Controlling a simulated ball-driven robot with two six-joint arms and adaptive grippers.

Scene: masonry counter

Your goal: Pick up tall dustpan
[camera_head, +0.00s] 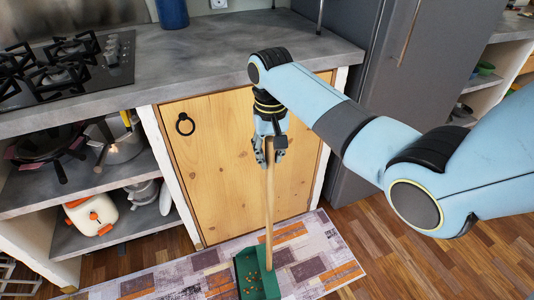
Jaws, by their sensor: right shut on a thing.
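The tall dustpan (257,277) has a green pan and a long wooden handle (269,205). Its pan is at the patterned rug in front of the wooden cabinet door, with small orange-brown bits in it. The handle rises nearly upright. My right gripper (269,157) points down from my light-blue arm and is shut on the top part of the handle. Whether the pan touches the rug or hangs just above it, I cannot tell. My left gripper is not in view.
A grey counter (210,62) with a gas stove (68,68) runs above the wooden cabinet door (213,160). Open shelves with pots are at the left. A grey fridge (400,70) stands behind my right arm. The rug (190,275) and wooden floor (400,255) are otherwise clear.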

